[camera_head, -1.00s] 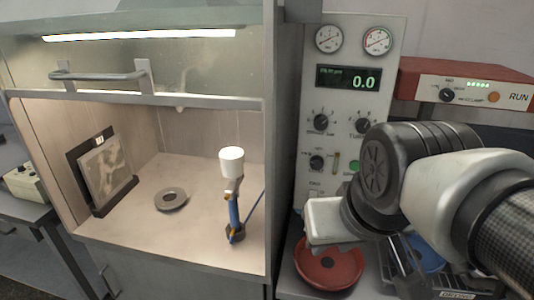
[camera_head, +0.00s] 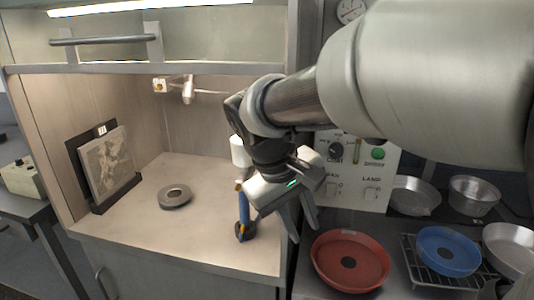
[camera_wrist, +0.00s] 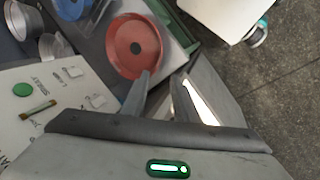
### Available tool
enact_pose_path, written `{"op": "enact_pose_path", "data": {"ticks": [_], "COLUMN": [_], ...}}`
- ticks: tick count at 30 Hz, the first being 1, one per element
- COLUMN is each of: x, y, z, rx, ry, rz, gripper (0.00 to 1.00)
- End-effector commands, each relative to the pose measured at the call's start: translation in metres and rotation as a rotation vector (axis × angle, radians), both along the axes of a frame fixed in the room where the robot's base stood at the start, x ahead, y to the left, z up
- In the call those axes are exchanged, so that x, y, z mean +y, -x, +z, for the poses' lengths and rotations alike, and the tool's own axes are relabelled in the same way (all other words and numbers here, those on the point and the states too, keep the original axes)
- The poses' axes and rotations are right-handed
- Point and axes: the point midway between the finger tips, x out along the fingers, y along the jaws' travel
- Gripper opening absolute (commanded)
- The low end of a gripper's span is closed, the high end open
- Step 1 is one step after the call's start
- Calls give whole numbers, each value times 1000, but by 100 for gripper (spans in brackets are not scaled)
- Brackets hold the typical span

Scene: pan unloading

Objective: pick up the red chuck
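The red chuck (camera_head: 350,260) is a round, shallow red dish with a dark hole in its middle. It lies on the bench at the front right in the head view. It also shows at the top centre of the wrist view (camera_wrist: 137,38). My gripper (camera_head: 296,232) hangs at the left of the red chuck and higher than it, near the front right edge of the hood. Its two fingers are spread apart with nothing between them, as the wrist view shows (camera_wrist: 163,84). It looks apart from the red chuck.
A blue dish (camera_head: 448,250) sits on a wire rack (camera_head: 410,262) at the right, with metal pans (camera_head: 473,195) behind. A blue-handled tool (camera_head: 243,210) stands in the hood left of my gripper, beside a grey ring (camera_head: 174,197). A control panel (camera_head: 345,180) rises behind the chuck.

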Motion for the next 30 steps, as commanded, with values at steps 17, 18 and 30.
{"op": "enact_pose_path", "data": {"ticks": [17,18,30], "x": [-31,-33,-46], "y": [-18,-19,-22], "z": [-99,-104,-142], "rx": [12,11,12], "ry": [11,11,11], "rz": [9,10,9], "gripper": [27,27,27]}}
